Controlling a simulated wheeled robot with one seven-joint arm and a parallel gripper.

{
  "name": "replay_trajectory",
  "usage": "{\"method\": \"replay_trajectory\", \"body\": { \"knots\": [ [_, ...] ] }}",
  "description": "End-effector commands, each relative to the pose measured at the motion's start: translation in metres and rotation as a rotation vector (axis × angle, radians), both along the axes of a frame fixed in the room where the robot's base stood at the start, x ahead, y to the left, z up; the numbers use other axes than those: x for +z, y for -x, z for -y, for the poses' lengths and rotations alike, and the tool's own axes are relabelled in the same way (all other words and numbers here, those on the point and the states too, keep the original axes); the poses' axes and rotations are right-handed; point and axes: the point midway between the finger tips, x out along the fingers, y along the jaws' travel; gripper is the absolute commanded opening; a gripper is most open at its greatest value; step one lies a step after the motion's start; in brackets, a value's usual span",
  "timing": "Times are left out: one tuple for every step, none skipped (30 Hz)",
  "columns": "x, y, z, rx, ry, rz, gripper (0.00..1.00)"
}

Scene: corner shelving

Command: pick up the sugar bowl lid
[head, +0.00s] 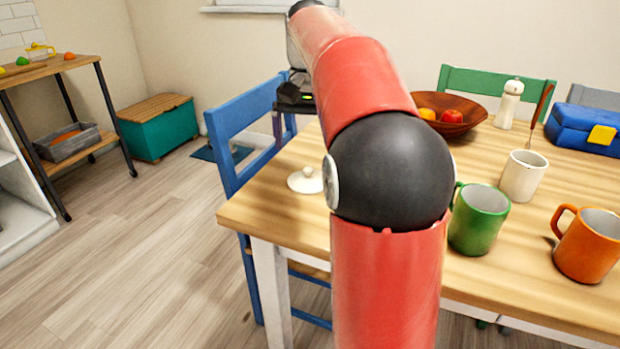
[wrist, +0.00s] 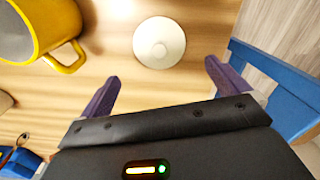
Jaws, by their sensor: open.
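The sugar bowl lid (head: 305,181) is a small white disc with a knob on top. It lies knob up on the wooden table, near its left edge in the head view. In the wrist view the lid (wrist: 159,42) is at the top middle, just beyond the fingertips and roughly centred between them. My gripper (wrist: 160,72) is open, its two purple fingers spread wide with nothing between them. In the head view my gripper (head: 284,124) is partly hidden by my red arm, above the table's far left side. The fingers do not touch the lid.
A yellow mug (wrist: 34,32) stands left of the lid in the wrist view. A blue chair (head: 228,135) is close against the table's left edge. A green mug (head: 479,219), white cup (head: 523,176) and orange mug (head: 587,246) stand to the right. My arm hides the table's middle.

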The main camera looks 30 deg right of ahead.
Motion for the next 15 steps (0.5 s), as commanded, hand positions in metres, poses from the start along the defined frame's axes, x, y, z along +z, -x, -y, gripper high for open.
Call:
{"method": "replay_trajectory", "body": {
  "knots": [
    [-0.008,0.0,0.0,0.0,-0.001,-0.001,1.0],
    [-0.012,0.001,0.0,0.0,-0.001,-0.001,1.0],
    [-0.016,0.001,0.0,0.0,0.0,-0.001,1.0],
    [-0.019,0.001,0.0,0.0,0.0,0.0,1.0],
    [-0.023,0.001,-0.001,0.0,0.0,0.0,1.0],
    [-0.028,0.001,-0.001,0.0,0.0,-0.001,1.0],
    [-0.032,0.002,-0.001,0.0,0.0,0.0,1.0],
    [-0.038,0.002,-0.001,0.0,0.0,-0.001,1.0],
    [-0.044,0.002,-0.002,0.001,0.0,0.0,1.0],
    [-0.049,0.002,-0.002,0.001,0.0,0.0,1.0],
    [-0.053,0.002,-0.002,0.001,0.0,0.0,1.0],
    [-0.058,0.002,-0.002,0.002,0.0,0.0,1.0],
    [-0.061,0.002,-0.002,0.002,0.001,0.001,1.0],
    [-0.063,0.002,-0.002,0.002,0.001,0.001,1.0],
    [-0.065,0.002,-0.002,0.002,0.001,0.001,1.0]
  ]
}}
